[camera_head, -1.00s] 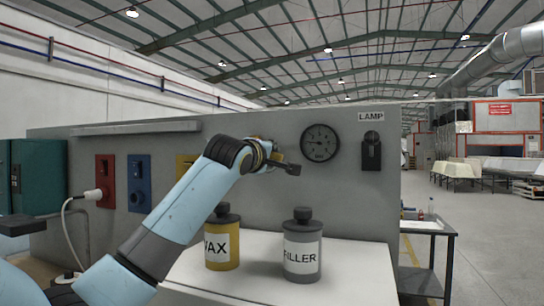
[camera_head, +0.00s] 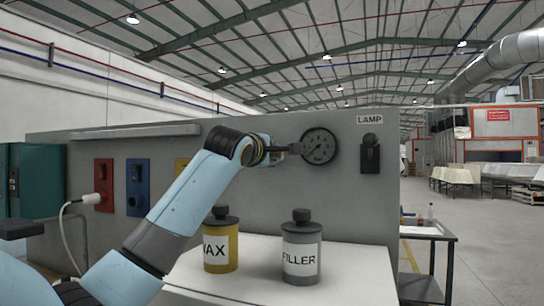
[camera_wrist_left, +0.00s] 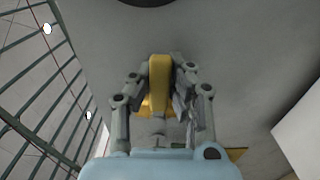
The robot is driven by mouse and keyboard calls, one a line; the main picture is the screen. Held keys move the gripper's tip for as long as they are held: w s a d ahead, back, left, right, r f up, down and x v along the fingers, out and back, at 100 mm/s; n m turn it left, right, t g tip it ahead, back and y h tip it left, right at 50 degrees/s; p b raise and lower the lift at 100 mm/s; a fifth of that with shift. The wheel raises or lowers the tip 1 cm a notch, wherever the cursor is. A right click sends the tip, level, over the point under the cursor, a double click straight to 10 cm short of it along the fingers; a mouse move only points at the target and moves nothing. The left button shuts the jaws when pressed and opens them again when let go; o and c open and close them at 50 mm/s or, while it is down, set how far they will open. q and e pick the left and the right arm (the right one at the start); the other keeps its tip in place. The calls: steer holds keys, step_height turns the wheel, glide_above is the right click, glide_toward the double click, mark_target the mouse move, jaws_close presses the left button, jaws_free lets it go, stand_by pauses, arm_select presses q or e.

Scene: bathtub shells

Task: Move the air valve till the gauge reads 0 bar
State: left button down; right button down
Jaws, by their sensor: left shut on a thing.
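My left gripper (camera_head: 294,148) is just left of the gauge, in front of the panel. In the left wrist view my left gripper (camera_wrist_left: 163,80) is shut on the yellow handle of the air valve (camera_wrist_left: 159,72). The fingers stand on both sides of the handle. The valve's body is mostly hidden behind the gripper and arm. My right gripper is not in view.
A yellow WAX bottle (camera_head: 221,245) and a grey FILLER bottle (camera_head: 301,250) stand on the white bench top below my arm. The LAMP switch (camera_head: 370,152) is right of the gauge. Red (camera_head: 104,186) and blue (camera_head: 138,186) sockets are at left.

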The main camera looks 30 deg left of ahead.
arm_select(q)
steer(key=c, duration=1.2)
jaws_free()
steer(key=v, duration=1.2)
